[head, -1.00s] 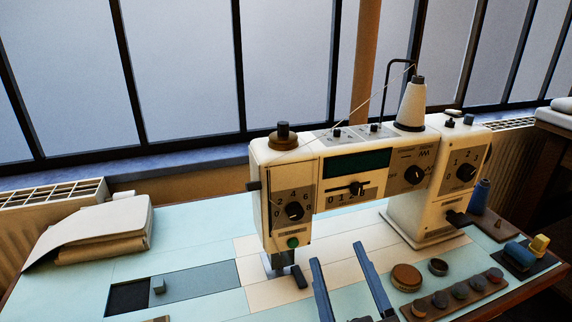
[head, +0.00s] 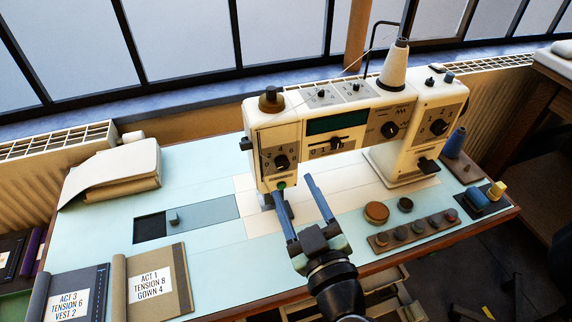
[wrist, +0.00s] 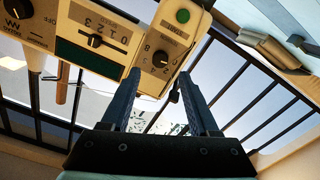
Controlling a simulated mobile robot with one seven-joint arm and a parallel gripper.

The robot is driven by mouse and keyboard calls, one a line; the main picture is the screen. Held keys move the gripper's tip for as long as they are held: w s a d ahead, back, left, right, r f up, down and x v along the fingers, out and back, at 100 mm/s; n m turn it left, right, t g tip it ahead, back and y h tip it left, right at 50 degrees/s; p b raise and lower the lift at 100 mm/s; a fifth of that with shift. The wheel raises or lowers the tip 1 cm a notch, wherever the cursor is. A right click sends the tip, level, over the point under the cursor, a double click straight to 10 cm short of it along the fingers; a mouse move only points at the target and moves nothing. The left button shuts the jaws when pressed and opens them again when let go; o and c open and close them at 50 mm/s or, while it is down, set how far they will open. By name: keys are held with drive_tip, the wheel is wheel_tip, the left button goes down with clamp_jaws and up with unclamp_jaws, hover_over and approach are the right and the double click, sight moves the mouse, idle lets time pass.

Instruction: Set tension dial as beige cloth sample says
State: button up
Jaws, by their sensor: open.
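The beige cloth sample (head: 180,268) lies at the table's front left; its label (head: 149,284) reads ACT 1, TENSION 8, GOWN 4. The tension dial (head: 281,162) is a black knob on a numbered plate at the left end of the cream sewing machine (head: 275,125). It also shows in the wrist view (wrist: 160,59), upside down; its exact pointer setting is too small to tell. My gripper (head: 293,185) is open and empty, its blue fingers pointing at the machine, just below and in front of the dial. In the wrist view the fingertips (wrist: 158,75) flank the dial plate, apart from the knob.
A grey sample (head: 97,275) reads ACT 3, TENSION 6, VEST 2. A slider (head: 337,143) and other dials (head: 390,130) sit right of the tension dial. A green button (head: 282,184) is below it. Folded cloth (head: 120,170) lies left; a knob tray (head: 418,230) stands right.

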sight(283, 166)
drive_tip(key=shift+p+x, duration=0.35)
drive_tip(key=shift+x, duration=2.45)
clamp_jaws()
